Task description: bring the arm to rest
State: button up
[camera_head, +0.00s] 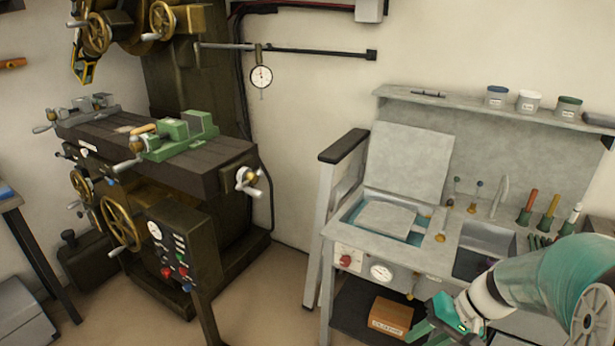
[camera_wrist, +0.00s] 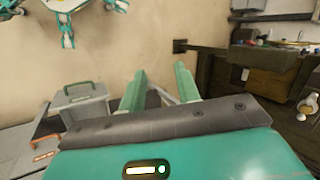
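My arm (camera_head: 545,285) reaches in from the lower right in the head view, teal and white. My gripper (camera_head: 432,330) is at its end, low in front of the grey wash bench and partly cut off by the bottom edge. In the wrist view, the two green fingers of my gripper (camera_wrist: 160,84) stand apart with a gap between them. Nothing is held between them. The pale wall and a thin grey strut show behind the gap.
The grey bench (camera_head: 345,240) with basin and sink stands close to my arm, a cardboard box (camera_head: 391,316) on its lower shelf. A dark milling machine (camera_head: 205,175) stands left. Floor (camera_head: 270,300) between them is clear. A grey case (camera_wrist: 82,104) shows in the wrist view.

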jog(key=s+a+r+n+t+h, duration=0.1)
jog(key=s+a+r+t+h, duration=0.1)
jog(key=r, duration=0.5)
jog(key=s+a+r+n+t+h, duration=0.2)
jog(key=s+a+r+h, duration=0.2)
jog(key=s+a+r, duration=0.2)
jog(key=shift+s+r+t+h, duration=0.4)
jog(key=shift+r, duration=0.3)
